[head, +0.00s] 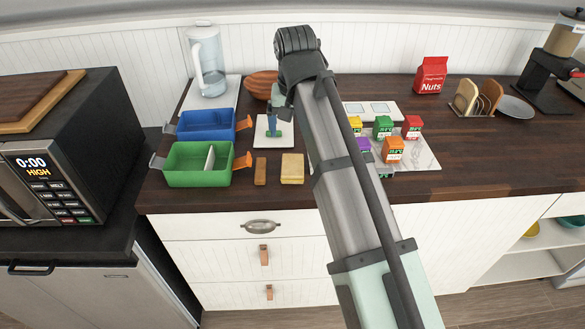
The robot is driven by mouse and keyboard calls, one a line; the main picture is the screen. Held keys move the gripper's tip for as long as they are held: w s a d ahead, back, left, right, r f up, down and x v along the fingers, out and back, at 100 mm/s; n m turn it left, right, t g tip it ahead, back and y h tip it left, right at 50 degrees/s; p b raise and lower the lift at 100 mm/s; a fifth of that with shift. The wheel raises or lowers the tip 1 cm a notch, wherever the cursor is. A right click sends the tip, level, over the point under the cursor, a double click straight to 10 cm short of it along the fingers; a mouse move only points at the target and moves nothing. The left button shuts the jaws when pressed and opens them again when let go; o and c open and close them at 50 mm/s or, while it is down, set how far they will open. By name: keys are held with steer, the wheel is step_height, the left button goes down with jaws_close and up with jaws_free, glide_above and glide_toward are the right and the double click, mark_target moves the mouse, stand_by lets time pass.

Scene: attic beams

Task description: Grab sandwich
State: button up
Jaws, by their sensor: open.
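I cannot pick out a sandwich for certain. A tan, square, bread-like block (292,168) lies flat on the dark wooden counter, near its front edge. A narrow brown block (260,171) lies just left of it. My gripper (273,134) points down over a small white square plate (262,143) behind these blocks. It is open, and its fingers are small and partly hidden by its own body. Whether anything lies on the plate under the gripper is hidden.
A green lunchbox (183,178) and a blue one (190,132) stand open at left. Several small cartons (394,151) stand on a marble board right of my arm. A pitcher (207,65), a Nuts bag (431,75) and a bread rack (480,100) stand further back.

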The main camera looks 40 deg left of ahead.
glide_above(292, 164)
steer(key=d, duration=0.1)
steer(key=f, duration=0.8)
steer(key=shift+s+d, duration=0.1)
steer(key=shift+s, duration=0.1)
steer(key=shift+w+a+f, duration=0.1)
steer(key=shift+a+f, duration=0.05)
steer(key=shift+f, duration=0.75)
steer(key=shift+s+a+f, duration=0.1)
steer(key=shift+a+f, duration=0.1)
steer(key=shift+f, duration=0.7)
steer(key=shift+w+a+f, duration=0.1)
steer(key=shift+a+f, duration=0.05)
steer(key=shift+f, duration=0.75)
steer(key=c, duration=1.2)
steer(key=shift+r, duration=0.15)
